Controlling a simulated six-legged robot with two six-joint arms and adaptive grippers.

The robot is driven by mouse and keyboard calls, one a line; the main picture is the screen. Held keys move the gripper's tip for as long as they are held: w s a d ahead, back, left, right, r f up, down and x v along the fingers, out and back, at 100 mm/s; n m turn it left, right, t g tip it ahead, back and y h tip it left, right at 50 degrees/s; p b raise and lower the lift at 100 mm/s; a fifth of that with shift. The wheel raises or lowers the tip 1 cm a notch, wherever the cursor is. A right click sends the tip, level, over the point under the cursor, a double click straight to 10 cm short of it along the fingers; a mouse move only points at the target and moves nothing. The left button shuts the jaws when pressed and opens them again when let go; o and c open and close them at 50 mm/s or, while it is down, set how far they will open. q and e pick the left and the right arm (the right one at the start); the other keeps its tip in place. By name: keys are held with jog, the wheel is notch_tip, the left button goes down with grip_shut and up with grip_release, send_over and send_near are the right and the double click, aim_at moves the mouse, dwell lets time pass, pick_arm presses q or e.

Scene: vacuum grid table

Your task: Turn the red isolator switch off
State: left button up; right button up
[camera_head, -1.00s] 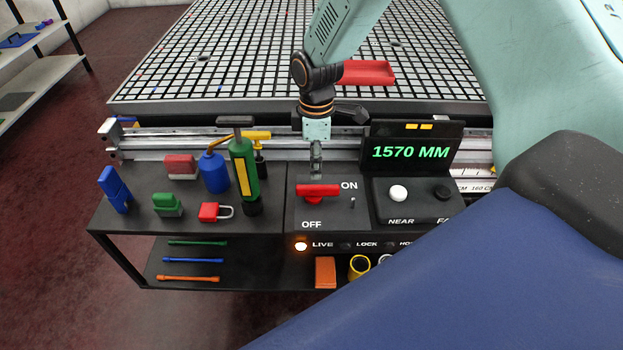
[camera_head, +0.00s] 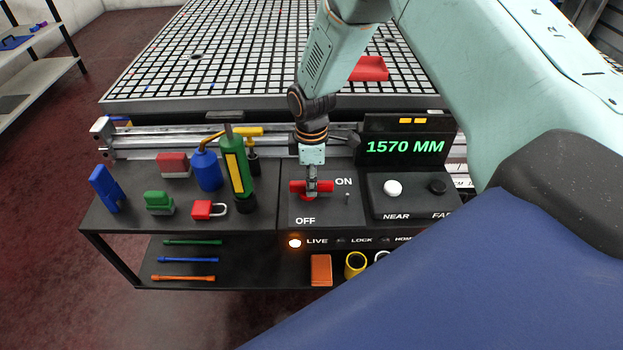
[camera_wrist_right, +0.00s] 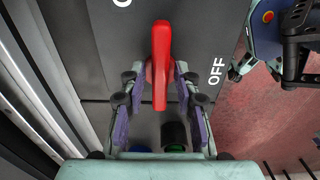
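The red isolator switch (camera_head: 299,186) is on the black panel between the ON label (camera_head: 344,182) and the OFF label (camera_head: 305,221). Its bar handle lies crosswise, left to right, in the head view. My right gripper (camera_head: 312,190) is down at the switch, partly covering it. In the right wrist view the red handle (camera_wrist_right: 161,60) stands between the two fingers of the right gripper (camera_wrist_right: 160,75). The fingers are apart, with small gaps visible beside the handle; contact lower down is unclear. My left gripper is not identifiable in these views.
An orange LIVE lamp (camera_head: 295,243) is lit below the panel.

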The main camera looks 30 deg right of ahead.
jog(key=shift+c, duration=0.8)
grip_shut()
jog(key=m+p, duration=0.3)
jog(key=shift+s+a+r, duration=0.1)
jog(key=shift+s+r, duration=0.05)
jog(key=shift+s, duration=0.05)
jog(key=m+p, duration=0.2)
jog(key=m, duration=0.2)
jog(key=shift+a, duration=0.15)
jog(key=m+p, duration=0.1)
jog(key=m, duration=0.1)
jog(key=m+p, duration=0.2)
jog(key=m, duration=0.1)
jog(key=shift+s+a+m, duration=0.1)
jog(key=shift+a+m, duration=0.1)
jog(key=shift+m, duration=0.1)
jog(key=m, duration=0.1)
jog(key=m+p, duration=0.1)
jog(key=m, duration=0.3)
jog(key=shift+a+p, duration=0.25)
jog(key=shift+p, duration=0.15)
jog(key=shift+m, duration=0.3)
